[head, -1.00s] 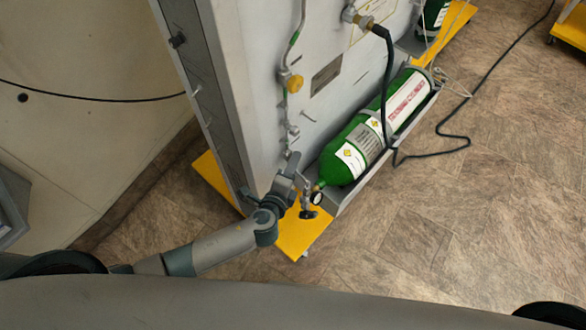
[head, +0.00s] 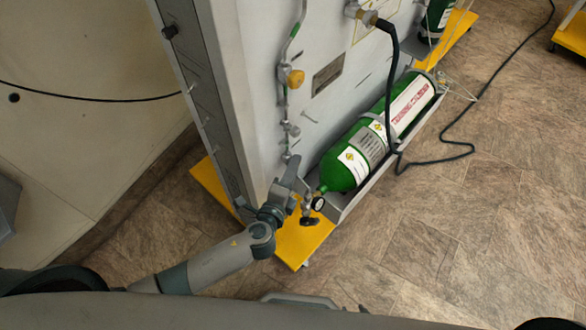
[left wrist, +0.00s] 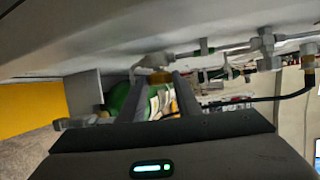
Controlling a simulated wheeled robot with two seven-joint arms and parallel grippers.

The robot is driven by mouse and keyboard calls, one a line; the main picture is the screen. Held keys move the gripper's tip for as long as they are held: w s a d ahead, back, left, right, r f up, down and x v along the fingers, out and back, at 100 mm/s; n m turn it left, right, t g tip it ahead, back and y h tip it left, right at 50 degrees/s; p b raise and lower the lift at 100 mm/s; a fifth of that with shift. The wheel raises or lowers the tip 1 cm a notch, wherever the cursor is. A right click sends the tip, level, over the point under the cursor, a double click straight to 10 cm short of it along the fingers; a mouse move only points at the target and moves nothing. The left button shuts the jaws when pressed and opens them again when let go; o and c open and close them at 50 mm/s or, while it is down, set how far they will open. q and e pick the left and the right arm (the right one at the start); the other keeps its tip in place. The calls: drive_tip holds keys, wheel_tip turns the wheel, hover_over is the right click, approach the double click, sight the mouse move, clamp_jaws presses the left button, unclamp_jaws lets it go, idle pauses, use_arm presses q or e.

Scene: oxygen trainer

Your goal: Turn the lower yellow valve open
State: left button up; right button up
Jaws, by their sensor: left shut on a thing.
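The lower yellow valve (left wrist: 159,75) shows as a yellow knob on a grey pipe fitting between my fingers in the left wrist view. My left gripper (left wrist: 158,88) is shut on it, with one finger on each side. In the head view my left gripper (head: 289,170) reaches up to the low end of the pipe on the grey panel (head: 330,30) and hides the lower valve. The upper yellow valve (head: 295,78) sits higher on the same pipe, clear of the gripper. My right gripper is not in view.
A green cylinder (head: 341,172) lies in a grey tray right of the gripper. A gauge (head: 319,203) and dark knob (head: 309,221) sit close beside my wrist. A black hose (head: 393,60) hangs over the cylinder. The yellow base (head: 298,245) lies below; open floor is at right.

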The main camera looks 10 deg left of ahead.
use_arm(q)
drive_tip(key=o, duration=1.1)
drive_tip(key=shift+c, duration=0.2)
drive_tip(key=shift+f, duration=0.1)
